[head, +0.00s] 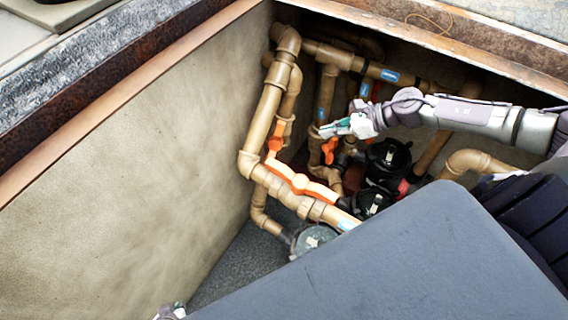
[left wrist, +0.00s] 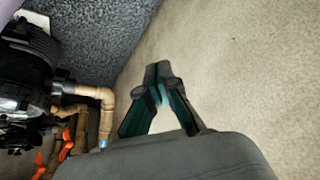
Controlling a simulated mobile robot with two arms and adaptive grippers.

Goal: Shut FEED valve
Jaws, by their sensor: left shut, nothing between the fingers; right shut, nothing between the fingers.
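Tan pipes in the pit carry several orange valve handles. A long orange handle (head: 300,185) lies along the front pipe, a second orange handle (head: 275,140) is on the upright pipe at left, and a third (head: 329,150) is further back. The blue labels are too small to read, so I cannot tell which is the FEED valve. My right gripper (head: 324,130) is shut and empty, just above the third handle in the picture; contact is unclear. My left gripper (head: 170,312) barely shows at the bottom edge. In the left wrist view it (left wrist: 158,72) is shut and empty before the wall.
Black pump units (head: 388,158) stand behind the front pipe. The beige pit wall (head: 120,180) is at left, with a rusty rim above. A dark grey panel (head: 400,260) covers the lower right. Grey floor (head: 235,270) shows between wall and pipes.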

